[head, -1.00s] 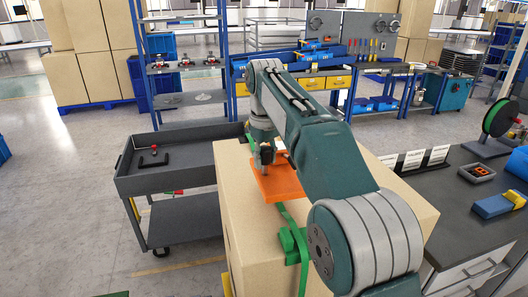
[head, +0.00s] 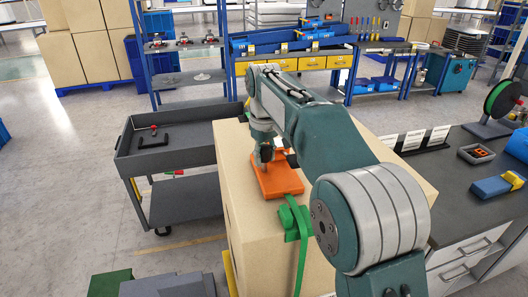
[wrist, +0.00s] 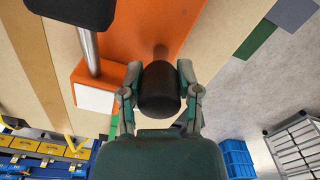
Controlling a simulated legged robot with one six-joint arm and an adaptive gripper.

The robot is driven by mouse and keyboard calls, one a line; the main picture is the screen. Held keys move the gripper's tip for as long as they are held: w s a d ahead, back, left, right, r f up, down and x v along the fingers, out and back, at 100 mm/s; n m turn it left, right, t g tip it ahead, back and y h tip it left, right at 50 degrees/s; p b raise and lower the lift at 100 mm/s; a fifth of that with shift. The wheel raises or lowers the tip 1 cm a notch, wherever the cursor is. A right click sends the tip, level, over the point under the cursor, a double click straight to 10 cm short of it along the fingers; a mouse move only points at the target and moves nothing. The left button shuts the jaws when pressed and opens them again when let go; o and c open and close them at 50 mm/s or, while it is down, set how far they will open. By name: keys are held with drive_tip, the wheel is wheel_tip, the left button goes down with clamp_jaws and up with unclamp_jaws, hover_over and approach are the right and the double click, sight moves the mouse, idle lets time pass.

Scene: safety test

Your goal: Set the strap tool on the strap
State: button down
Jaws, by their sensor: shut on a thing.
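The strap tool (head: 283,182) is an orange block with a black knob, over the top of a large cardboard box (head: 246,218). My gripper (wrist: 160,92) is shut on its black knob (wrist: 159,88); the orange body also shows in the wrist view (wrist: 140,38). A green strap (head: 301,262) runs over the near edge of the box and down its front, with a green buckle piece (head: 291,214) just nearer than the tool. The tool lies in line with the strap and hides the part beneath it. I cannot tell whether it touches strap or box.
A grey cart (head: 180,165) stands left of the box. A dark workbench (head: 450,190) is close on the right, holding a green spool (head: 503,98) and small items. A blue-framed bench with yellow drawers (head: 312,64) is behind. Floor at far left is clear.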

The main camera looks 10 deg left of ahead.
drive_tip(key=shift+d, duration=0.15)
idle(0.7)
drive_tip(key=shift+c, duration=1.1)
unclamp_jaws()
drive_tip(key=shift+o, duration=1.1)
drive_tip(key=shift+f, duration=0.1)
drive_tip(key=shift+s, duration=0.1)
drive_tip(key=shift+r, duration=3.55)
